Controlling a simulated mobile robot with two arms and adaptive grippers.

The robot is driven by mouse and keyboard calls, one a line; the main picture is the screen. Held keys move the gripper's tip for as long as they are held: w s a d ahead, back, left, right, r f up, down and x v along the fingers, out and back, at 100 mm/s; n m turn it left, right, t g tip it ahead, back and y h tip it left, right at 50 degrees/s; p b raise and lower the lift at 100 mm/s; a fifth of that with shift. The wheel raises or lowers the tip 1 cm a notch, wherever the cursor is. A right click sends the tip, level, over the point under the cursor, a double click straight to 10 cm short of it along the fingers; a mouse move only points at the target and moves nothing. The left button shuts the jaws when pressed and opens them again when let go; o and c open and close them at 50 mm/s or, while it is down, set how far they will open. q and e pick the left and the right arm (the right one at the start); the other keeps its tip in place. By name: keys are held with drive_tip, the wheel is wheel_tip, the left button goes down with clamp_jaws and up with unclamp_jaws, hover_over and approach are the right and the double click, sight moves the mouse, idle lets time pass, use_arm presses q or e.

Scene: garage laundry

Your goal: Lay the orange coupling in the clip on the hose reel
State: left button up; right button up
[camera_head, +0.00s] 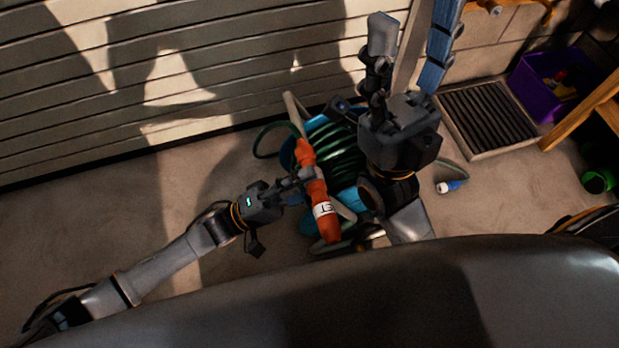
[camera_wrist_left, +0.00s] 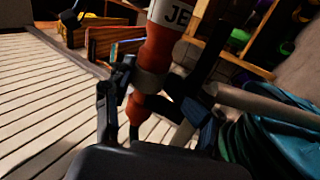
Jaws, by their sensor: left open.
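The orange coupling (camera_head: 329,227), a long orange-red piece with a white lettered band, lies slantwise over the front of the hose reel (camera_head: 347,202), which carries green hose and blue parts. My left gripper (camera_head: 304,180) is at its middle. In the left wrist view the coupling (camera_wrist_left: 159,45) passes between the open fingers of the left gripper (camera_wrist_left: 154,112). A grey band crosses it there; I cannot tell if this is the clip or part of the coupling. My right gripper (camera_head: 379,62) is raised right of the reel; its jaw state is unclear.
A slatted door (camera_head: 100,85) closes off the back. A dark ribbed mat (camera_head: 488,115), a purple bin (camera_head: 550,84) and a blue-and-white hose end (camera_head: 450,186) lie to the right. The floor at left is clear.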

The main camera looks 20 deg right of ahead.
use_arm(q)
drive_tip(key=v, duration=1.2)
idle(0.3)
